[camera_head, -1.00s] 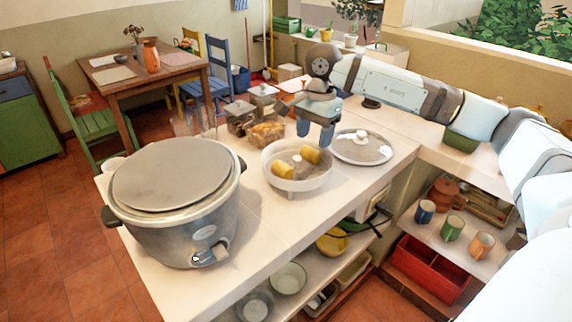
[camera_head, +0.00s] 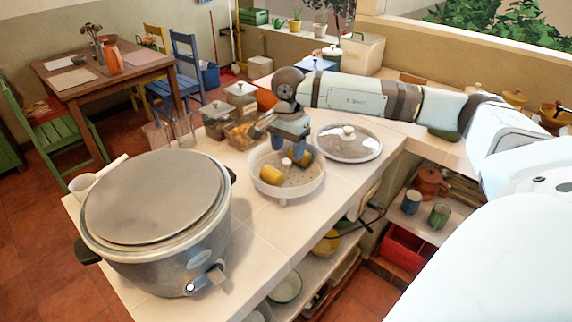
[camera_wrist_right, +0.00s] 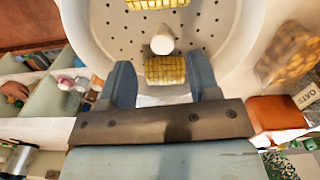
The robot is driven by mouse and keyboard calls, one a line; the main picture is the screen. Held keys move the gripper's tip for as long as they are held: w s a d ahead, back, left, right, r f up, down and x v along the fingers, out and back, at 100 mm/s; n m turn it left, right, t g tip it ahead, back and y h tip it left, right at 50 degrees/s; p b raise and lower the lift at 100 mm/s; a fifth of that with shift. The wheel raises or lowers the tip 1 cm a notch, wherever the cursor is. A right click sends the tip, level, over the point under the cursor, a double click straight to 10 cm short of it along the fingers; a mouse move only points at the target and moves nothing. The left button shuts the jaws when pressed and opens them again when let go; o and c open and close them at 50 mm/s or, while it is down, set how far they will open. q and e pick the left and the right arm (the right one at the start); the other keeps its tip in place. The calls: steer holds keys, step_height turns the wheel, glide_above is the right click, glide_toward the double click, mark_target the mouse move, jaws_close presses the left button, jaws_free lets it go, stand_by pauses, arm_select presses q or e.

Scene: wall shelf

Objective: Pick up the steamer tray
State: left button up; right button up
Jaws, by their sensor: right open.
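The steamer tray (camera_head: 298,190) is a round, white, perforated dish with a central knob (camera_head: 286,163). It stands on the tiled counter, right of the big cooker. Two yellow corn pieces lie in it, one at the left (camera_head: 271,174) and one at the back right (camera_head: 305,157). My right gripper (camera_head: 289,149) is open, low over the back part of the tray. In the right wrist view, its blue fingers (camera_wrist_right: 161,68) stand on either side of a corn piece (camera_wrist_right: 166,70), with the knob (camera_wrist_right: 161,39) just beyond. I cannot tell whether they touch anything. My left gripper is out of view.
A large grey cooker (camera_head: 155,200) with a flat lid stands at the left. A glass lid (camera_head: 348,142) lies right of the tray. Lidded containers (camera_head: 241,96) and a jar of brown food (camera_head: 243,133) stand behind. The counter in front of the tray is clear.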

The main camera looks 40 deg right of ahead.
mark_target(286, 160)
step_height(286, 160, down, 5)
steer(key=shift+w+a+f, duration=0.1)
steer(key=shift+w+a, duration=0.05)
steer(key=shift+c, duration=0.2)
jaws_close()
